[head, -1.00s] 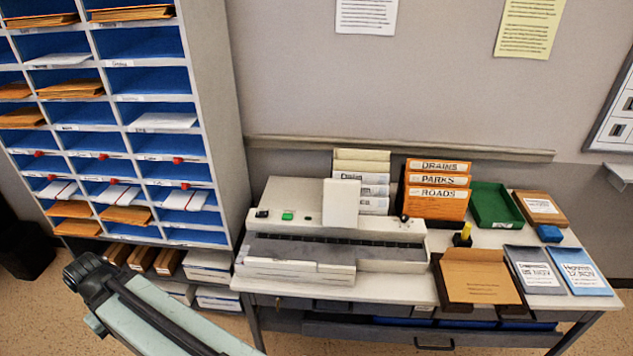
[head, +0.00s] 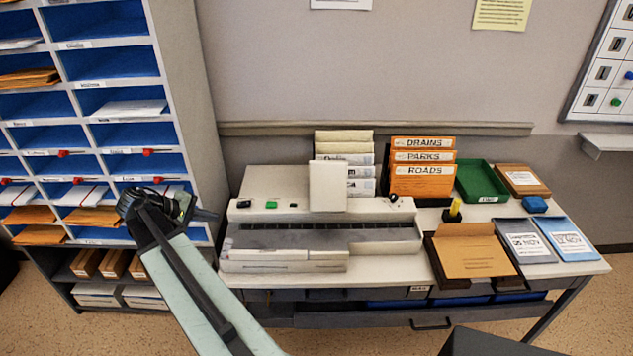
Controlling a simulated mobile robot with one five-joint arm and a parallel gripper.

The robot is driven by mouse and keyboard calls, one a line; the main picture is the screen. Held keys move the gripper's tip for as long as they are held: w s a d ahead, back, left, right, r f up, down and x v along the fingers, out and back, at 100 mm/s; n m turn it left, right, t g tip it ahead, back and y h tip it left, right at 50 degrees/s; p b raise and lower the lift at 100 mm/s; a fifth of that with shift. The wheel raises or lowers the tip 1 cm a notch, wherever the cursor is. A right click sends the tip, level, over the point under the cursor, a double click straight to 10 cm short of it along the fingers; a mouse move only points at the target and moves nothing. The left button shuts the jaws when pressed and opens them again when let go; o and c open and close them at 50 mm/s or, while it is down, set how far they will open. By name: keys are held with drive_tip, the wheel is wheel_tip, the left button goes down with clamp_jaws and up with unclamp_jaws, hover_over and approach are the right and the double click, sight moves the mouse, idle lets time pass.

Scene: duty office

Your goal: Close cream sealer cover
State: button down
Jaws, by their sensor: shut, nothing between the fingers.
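The cream sealer (head: 300,264) stands on the left half of the table. Its long grey bed (head: 390,237) is exposed, with a dark slotted strip behind it and a green button (head: 271,205) at the back left. A pale upright panel (head: 328,186) stands at its rear; I cannot tell whether this is part of the cover. My gripper (head: 203,214) is shut and empty, in front of the pigeonhole rack, left of the sealer and apart from it. My arm hides part of the rack.
The pigeonhole rack (head: 190,100) stands close left of the table. Cream folders (head: 343,136) stand behind the sealer.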

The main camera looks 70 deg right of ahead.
sight(318, 167)
drive_tip(key=s+d+r+g, duration=0.1)
drive_tip(key=s+d, duration=0.2)
drive_tip(key=d, duration=0.2)
drive_tip(key=s+d+r+m+g+h+b, duration=0.1)
drive_tip(key=s+d+r+g, duration=0.1)
drive_tip(key=s+d, duration=0.2)
drive_tip(key=s+d+r+m+g+h+b, duration=0.1)
drive_tip(key=s+d+g, duration=0.1)
drive_tip(key=d, duration=0.5)
drive_tip(key=shift+s+d+r, duration=0.1)
drive_tip(key=shift+s+r, duration=0.25)
drive_tip(key=shift+s, duration=0.3)
drive_tip(key=s+d+r+g, duration=0.1)
drive_tip(key=s+d, duration=0.1)
drive_tip(key=s, duration=0.3)
drive_tip(key=s+d+r+g, duration=0.1)
drive_tip(key=s+d, duration=0.2)
drive_tip(key=s, duration=0.2)
drive_tip(key=s+d+r+m+b, duration=0.1)
drive_tip(key=s+d+r, duration=0.1)
drive_tip(key=s, duration=0.3)
drive_tip(key=shift+s+d+g+h, duration=0.1)
drive_tip(key=shift+d+g+h, duration=0.25)
drive_tip(key=shift+d, duration=0.25)
drive_tip(key=shift+f, duration=0.1)
